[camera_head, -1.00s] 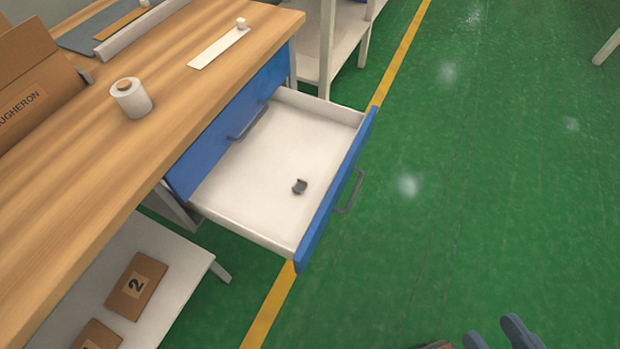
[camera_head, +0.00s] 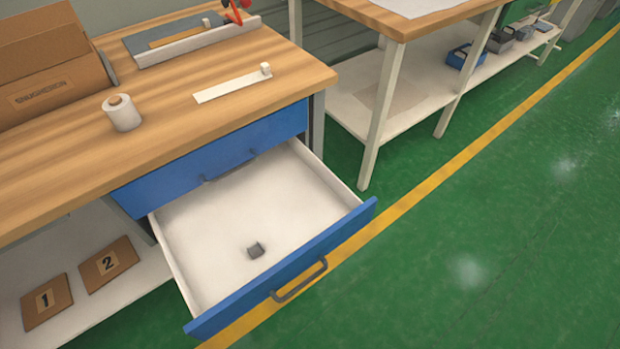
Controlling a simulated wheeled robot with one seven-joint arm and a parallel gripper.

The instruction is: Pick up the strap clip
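A small dark grey clip (camera_head: 255,251), which I take to be the strap clip, lies on the white floor of the open drawer (camera_head: 230,215). It sits towards the drawer's blue front panel. Nothing covers it. My gripper is not in view.
The drawer's blue front with a grey handle (camera_head: 299,280) juts out over the green floor. A second table (camera_head: 410,22) stands at the back right. Floor at the right is clear.

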